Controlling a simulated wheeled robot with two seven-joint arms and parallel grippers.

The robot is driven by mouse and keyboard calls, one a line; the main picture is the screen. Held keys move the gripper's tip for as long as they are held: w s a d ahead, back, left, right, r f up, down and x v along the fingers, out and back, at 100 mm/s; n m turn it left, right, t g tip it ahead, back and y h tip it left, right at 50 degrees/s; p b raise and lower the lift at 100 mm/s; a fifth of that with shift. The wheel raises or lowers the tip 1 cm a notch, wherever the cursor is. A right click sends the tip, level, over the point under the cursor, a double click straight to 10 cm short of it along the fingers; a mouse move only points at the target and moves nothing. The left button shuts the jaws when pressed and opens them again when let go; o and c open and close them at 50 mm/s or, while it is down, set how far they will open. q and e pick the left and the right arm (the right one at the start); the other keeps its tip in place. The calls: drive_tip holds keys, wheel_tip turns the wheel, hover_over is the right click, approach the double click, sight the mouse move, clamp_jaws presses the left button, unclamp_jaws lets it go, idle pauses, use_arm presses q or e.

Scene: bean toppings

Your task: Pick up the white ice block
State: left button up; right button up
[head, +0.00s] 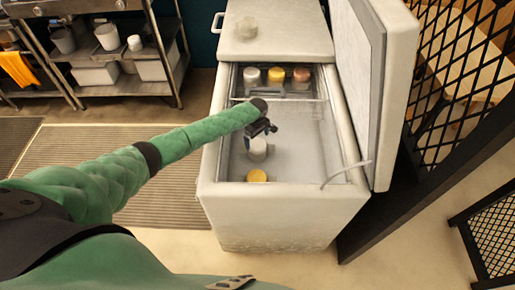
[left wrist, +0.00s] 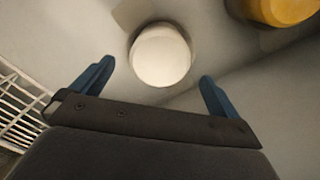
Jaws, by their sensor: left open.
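The white ice block (head: 257,149) stands inside the open chest freezer (head: 212,165), near its left wall. In the left wrist view the white block (left wrist: 160,55) looks round from above and lies just ahead of the fingertips, centred between them. My left gripper (head: 262,128) reaches into the freezer above the block. It is open, with its two blue fingers (left wrist: 153,80) apart and nothing between them. The gripper partly hides the block's top in the head view. My right gripper is not seen clearly; only a small part of my body shows at the bottom edge.
A yellow round item (head: 257,175) sits nearer the freezer's front wall. A wire basket (head: 312,108) with several lidded containers is at the back. The raised lid (head: 376,90) stands on the right. The freezer floor right of the block is clear.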

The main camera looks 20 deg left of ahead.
sight(257, 144)
use_arm(q)
wheel_tip(257, 144, down, 3)
drive_tip(key=shift+r+p, duration=0.2)
drive_tip(key=shift+p, duration=0.4)
drive_tip(key=shift+f, duration=0.85)
drive_tip(key=shift+r, duration=0.1)
drive_tip(key=c, duration=1.3)
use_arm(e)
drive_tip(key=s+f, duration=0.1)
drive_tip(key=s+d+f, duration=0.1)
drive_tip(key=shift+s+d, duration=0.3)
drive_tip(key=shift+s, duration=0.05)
